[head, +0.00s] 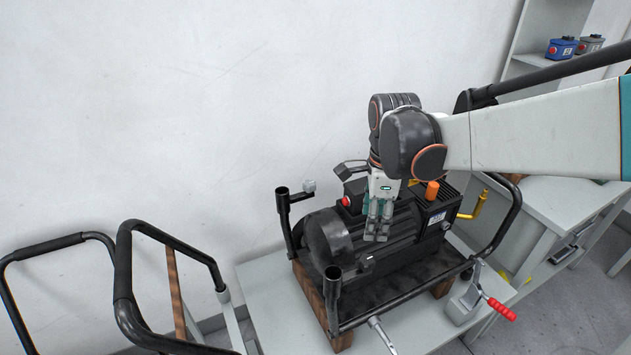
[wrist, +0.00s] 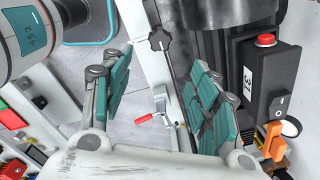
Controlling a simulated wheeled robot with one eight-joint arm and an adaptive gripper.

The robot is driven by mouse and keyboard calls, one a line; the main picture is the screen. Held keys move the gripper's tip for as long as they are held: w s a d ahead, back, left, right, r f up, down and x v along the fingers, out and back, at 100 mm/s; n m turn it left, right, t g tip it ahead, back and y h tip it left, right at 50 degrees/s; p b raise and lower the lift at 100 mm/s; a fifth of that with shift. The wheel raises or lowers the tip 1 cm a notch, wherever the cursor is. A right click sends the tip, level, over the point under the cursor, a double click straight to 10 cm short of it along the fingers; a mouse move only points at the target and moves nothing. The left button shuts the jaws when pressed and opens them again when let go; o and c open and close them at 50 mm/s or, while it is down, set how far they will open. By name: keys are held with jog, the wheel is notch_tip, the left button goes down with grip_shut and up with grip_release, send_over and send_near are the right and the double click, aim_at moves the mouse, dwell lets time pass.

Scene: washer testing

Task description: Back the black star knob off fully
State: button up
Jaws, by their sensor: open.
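The black star knob (wrist: 160,41) shows in the wrist view, near the top centre, beside a pale rail and a large dark cylinder. In the head view I cannot pick it out. My gripper (head: 377,222) hangs over the dark ribbed motor unit (head: 395,245) in the head view. In the wrist view its teal-padded fingers (wrist: 161,62) are spread wide with nothing between them. The knob appears in line with the gap between the fingertips, apart from both pads. How far beyond the tips it lies is unclear.
A black tubular frame (head: 505,225) surrounds the motor, with upright posts at its left. A red-handled toggle clamp (head: 498,308) sits at the bench's right edge. A box with a red button (wrist: 266,40) is close right of the fingers. Free bench (head: 285,310) shows at the front left.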

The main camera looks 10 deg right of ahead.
aim_at(367, 259)
jog(key=shift+m, duration=0.6)
jog(key=f+b, duration=0.1)
jog(key=f, duration=0.3)
jog(key=f+b, duration=0.2)
jog(key=f, duration=0.3)
jog(key=f+b, duration=0.1)
jog(key=f, duration=0.4)
jog(key=shift+w, duration=0.25)
jog(key=c, duration=1.1)
